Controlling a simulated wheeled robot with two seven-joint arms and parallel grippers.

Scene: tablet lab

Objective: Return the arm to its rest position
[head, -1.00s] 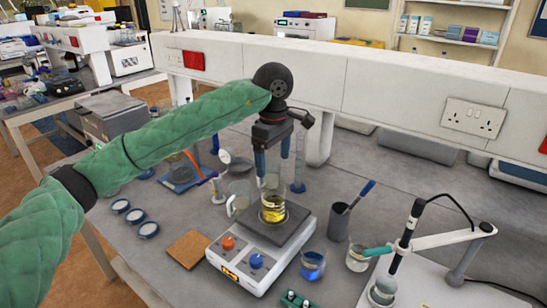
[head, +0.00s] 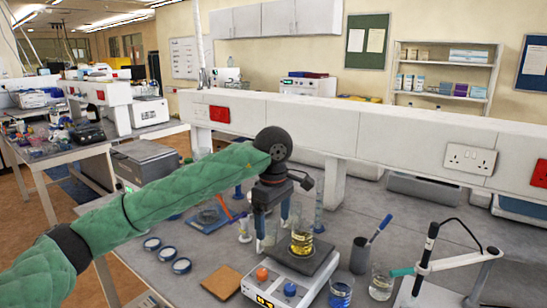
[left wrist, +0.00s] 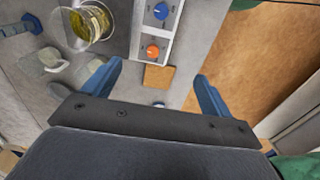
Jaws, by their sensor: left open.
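My left arm comes in from the left in a green sleeve. My left gripper (head: 271,225) points down, open and empty, its two blue fingers apart. It is left of the beaker of yellow liquid (head: 302,243), which stands on the hotplate (head: 285,284). In the left wrist view the gripper (left wrist: 155,85) has nothing between its fingers. The beaker (left wrist: 90,24) and the hotplate (left wrist: 155,32) with its blue and orange knobs lie beyond the fingers there. My right gripper is not in view.
A brown square mat (head: 221,282) and several blue-rimmed dishes (head: 166,253) lie left of the hotplate. A dark pen cup (head: 360,256), a beaker of blue liquid (head: 340,294) and a probe stand (head: 472,290) are at right. A white raised shelf (head: 400,135) runs behind.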

